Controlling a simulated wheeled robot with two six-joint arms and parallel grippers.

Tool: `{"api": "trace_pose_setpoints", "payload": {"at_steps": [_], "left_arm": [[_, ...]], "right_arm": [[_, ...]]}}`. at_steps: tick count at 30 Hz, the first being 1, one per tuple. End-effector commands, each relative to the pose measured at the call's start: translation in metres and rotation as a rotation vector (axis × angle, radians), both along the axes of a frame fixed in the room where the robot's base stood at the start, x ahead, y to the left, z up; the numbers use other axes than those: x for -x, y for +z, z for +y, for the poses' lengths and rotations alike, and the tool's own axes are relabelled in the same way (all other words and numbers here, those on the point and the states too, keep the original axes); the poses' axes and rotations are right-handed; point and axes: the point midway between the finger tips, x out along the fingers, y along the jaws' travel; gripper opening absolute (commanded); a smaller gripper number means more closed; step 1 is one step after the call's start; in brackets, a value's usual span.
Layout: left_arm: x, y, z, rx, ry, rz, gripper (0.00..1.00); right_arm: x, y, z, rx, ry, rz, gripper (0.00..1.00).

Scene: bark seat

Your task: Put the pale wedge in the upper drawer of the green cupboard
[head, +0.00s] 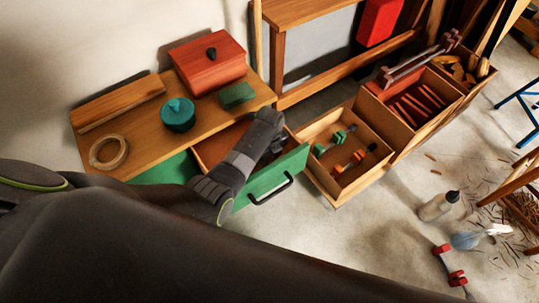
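The green cupboard (165,171) has a wooden top, and its upper drawer (212,146) is pulled out, with a green front (268,180) and a black handle. My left arm reaches across the cupboard, and my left gripper (275,143) is over or inside the open drawer, near its right end. The wrist hides its fingertips and much of the drawer's inside, so I cannot tell whether it is open or holds anything. I cannot make out the pale wedge in this view. My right gripper is not in view.
On the cupboard top are a wooden block (118,104), tape roll (108,152), teal pot (177,115), green block (236,95) and red box (208,68). Open wooden crates (325,190) stand to the right. A bottle (438,206) and shavings are on the floor.

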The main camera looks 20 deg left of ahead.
Motion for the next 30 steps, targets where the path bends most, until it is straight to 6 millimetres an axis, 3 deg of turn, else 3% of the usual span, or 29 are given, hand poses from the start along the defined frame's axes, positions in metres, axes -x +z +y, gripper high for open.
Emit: {"api": "trace_pose_setpoints", "payload": {"at_steps": [12,15,21,30], "left_arm": [[0.0,0.037,0.0,0.0,0.0,-0.001,0.35],[-0.001,0.067,0.0,0.001,0.001,-0.004,0.35],[-0.001,0.104,0.0,0.0,0.0,-0.002,0.35],[0.0,0.123,0.0,0.0,-0.001,0.0,0.35]], "right_arm": [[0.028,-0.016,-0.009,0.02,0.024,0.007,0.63],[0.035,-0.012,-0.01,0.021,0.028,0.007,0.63],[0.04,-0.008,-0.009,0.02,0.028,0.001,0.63],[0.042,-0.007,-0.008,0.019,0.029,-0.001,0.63]]}}
